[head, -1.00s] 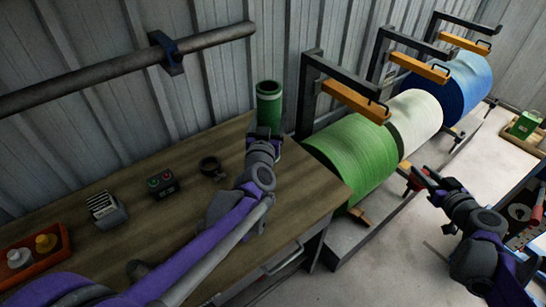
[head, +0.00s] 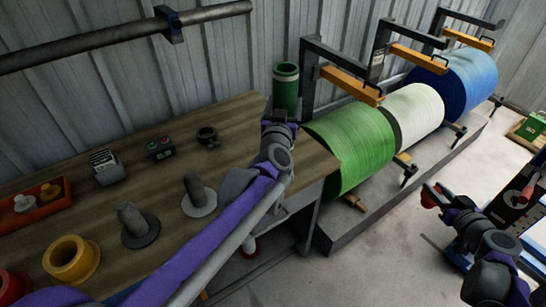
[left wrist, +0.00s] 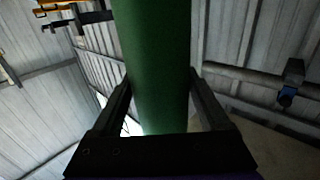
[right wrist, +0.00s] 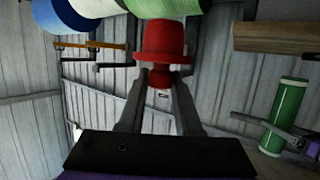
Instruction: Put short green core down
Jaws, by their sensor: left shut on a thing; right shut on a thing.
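The green core (head: 286,86), a tube with pale bands, stands roughly upright in my left gripper (head: 280,124), above the bench's back right end. In the left wrist view the green core (left wrist: 152,65) runs between the two fingers, which are shut on it. It also shows in the right wrist view (right wrist: 286,112), at the right. Its lower end is hidden in the head view. My right gripper (head: 432,192) is at the right, over the floor, shut on a red flanged piece (right wrist: 165,42).
The wooden bench (head: 235,118) carries two grey pegs on round bases (head: 198,198) (head: 138,228), a yellow ring (head: 71,262), a black ring-shaped holder (head: 207,136), a button box (head: 160,149) and an orange tray (head: 40,211). Green (head: 352,145), white and blue rolls stand right of it.

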